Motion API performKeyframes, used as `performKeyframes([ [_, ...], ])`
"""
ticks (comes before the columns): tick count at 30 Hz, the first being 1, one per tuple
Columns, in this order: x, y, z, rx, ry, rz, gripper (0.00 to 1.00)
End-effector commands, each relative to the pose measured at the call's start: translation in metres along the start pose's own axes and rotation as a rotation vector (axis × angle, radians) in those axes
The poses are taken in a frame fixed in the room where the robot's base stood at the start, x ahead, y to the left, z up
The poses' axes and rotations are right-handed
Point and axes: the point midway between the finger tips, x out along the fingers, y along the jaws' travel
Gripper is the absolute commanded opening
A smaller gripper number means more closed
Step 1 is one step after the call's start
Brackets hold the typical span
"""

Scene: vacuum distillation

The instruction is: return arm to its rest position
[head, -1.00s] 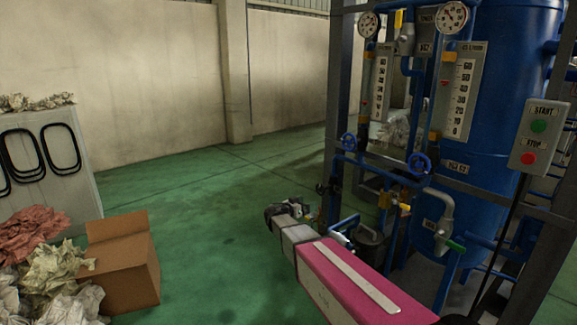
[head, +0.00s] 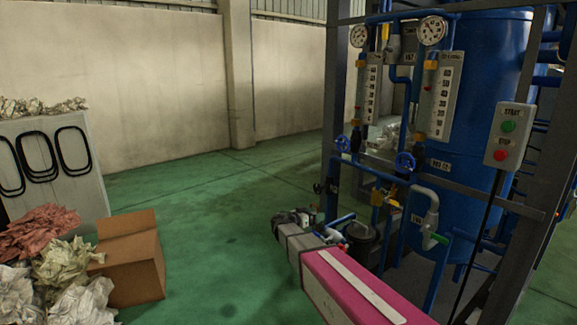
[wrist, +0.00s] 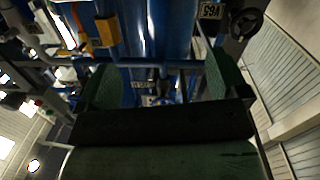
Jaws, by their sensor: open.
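My arm, pink and grey, reaches in from the lower right of the head view, low in front of the blue distillation rig (head: 500,110). My gripper (head: 290,217) is at its far end, left of the rig's lower pipes, small and partly hidden by the wrist. In the wrist view my gripper (wrist: 163,88) shows two green-padded fingers spread apart with nothing held between them. Blue pipework of the rig shows beyond the fingers. I cannot tell the exact gap between gripper and pipes.
The rig's dark metal frame (head: 338,90) and blue valve wheels (head: 404,163) stand close to the arm. A start/stop box (head: 508,137) is at right. An open cardboard box (head: 132,262) and crumpled sheets (head: 70,265) lie at left. Green floor (head: 210,215) between is clear.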

Motion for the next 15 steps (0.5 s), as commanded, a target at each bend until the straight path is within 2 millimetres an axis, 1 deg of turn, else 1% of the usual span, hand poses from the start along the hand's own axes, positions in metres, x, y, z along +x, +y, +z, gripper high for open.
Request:
performKeyframes([
  [8,0.009,0.029,0.02,-0.084,-0.118,0.024,0.93],
  [11,0.013,0.044,0.031,-0.129,-0.183,0.031,0.93],
  [14,0.016,0.062,0.045,-0.184,-0.263,0.034,0.93],
  [15,0.017,0.07,0.051,-0.209,-0.302,0.033,0.93],
])
